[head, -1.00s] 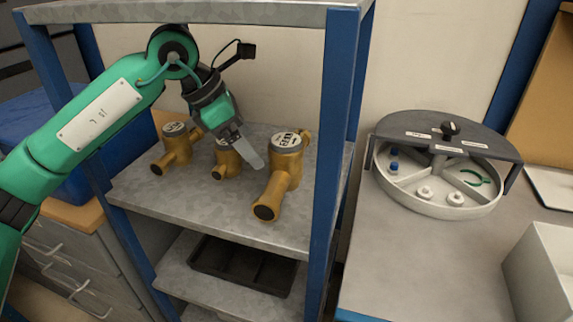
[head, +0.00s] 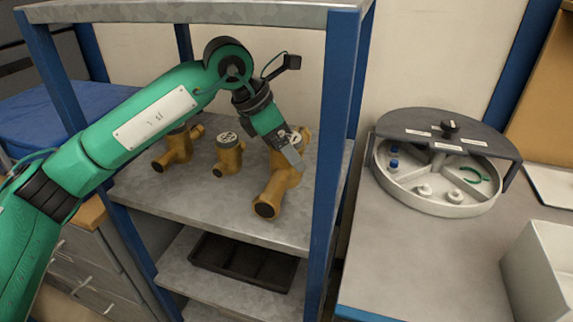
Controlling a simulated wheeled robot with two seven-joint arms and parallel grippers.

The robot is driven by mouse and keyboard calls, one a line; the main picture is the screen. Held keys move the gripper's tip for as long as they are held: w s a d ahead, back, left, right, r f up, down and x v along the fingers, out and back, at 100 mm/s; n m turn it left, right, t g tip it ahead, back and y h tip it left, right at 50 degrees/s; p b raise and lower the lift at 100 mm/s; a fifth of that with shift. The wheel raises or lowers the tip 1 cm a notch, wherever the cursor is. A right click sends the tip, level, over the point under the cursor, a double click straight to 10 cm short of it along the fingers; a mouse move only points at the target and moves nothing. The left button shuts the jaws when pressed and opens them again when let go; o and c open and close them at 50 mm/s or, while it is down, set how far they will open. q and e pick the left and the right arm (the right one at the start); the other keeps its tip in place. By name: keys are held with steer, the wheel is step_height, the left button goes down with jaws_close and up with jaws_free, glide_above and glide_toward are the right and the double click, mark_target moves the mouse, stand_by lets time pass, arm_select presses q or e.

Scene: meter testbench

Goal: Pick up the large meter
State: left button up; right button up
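Three brass meters stand on the upper grey shelf. The large meter (head: 279,187) is the rightmost, with its wide pipe end pointing toward the front left. The middle meter (head: 228,157) is the smallest, and another meter (head: 176,149) stands at the left, partly behind my arm. My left gripper (head: 292,157) hangs over the large meter's top and hides much of its dial face. Only one flat finger side shows clearly, so its opening cannot be made out, nor whether it touches the meter. My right gripper is not in view.
A blue shelf post (head: 329,170) stands close to the right of the large meter. The shelf (head: 205,200) is bare in front of the meters. A black tray (head: 243,262) lies on the lower shelf. A round divided tray (head: 440,207) stands on the right table.

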arm_select(q)
jaws_close()
steer(key=shift+r, duration=0.15)
